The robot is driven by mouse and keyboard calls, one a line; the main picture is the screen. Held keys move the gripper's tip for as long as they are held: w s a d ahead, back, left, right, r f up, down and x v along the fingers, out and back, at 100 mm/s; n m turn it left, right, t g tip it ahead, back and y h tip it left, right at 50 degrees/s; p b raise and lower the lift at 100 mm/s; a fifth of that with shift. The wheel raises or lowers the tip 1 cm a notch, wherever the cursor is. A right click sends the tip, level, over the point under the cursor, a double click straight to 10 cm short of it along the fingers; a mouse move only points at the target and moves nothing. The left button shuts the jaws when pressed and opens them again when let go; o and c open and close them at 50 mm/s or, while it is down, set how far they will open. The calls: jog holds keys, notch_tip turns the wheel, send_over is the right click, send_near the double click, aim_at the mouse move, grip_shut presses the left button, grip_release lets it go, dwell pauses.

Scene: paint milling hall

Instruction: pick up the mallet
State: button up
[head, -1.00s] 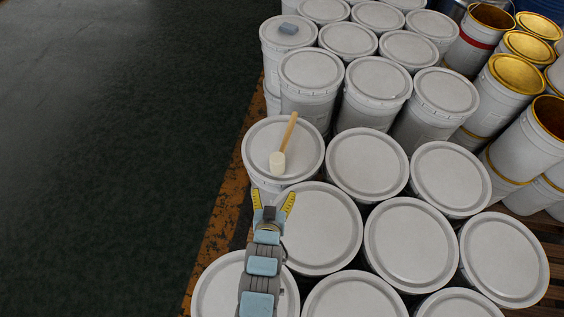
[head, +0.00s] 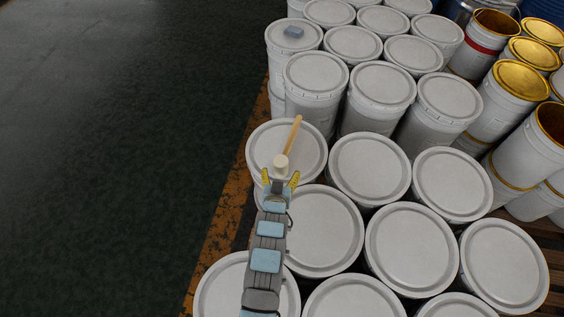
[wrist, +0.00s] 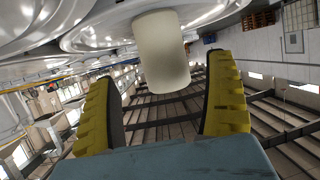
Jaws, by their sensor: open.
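The mallet has a cream cylindrical head (head: 281,163) and a tan wooden handle (head: 293,136). It lies on a white bucket lid (head: 262,142) at the left edge of the bucket group, handle pointing away from me. My gripper (head: 281,178) is open at the near side of the mallet head. In the wrist view the mallet head (wrist: 162,52) sits between and ahead of the yellow fingertips (wrist: 164,85), with a gap on both sides. The handle is hidden behind the head in that view.
White lidded buckets stand close around, with one lid (head: 320,230) just right of my arm. A grey-blue block (head: 293,32) lies on a far lid. Open gold-lined cans (head: 497,22) stand at the right. The dark floor (head: 110,160) on the left is clear.

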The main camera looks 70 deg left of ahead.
aim_at(280, 170)
jog(key=shift+p+x, duration=0.5)
jog(key=shift+x, duration=2.2)
jog(key=shift+s+a+r, duration=0.1)
jog(key=shift+s+a, duration=0.05)
jog(key=c, duration=1.4)
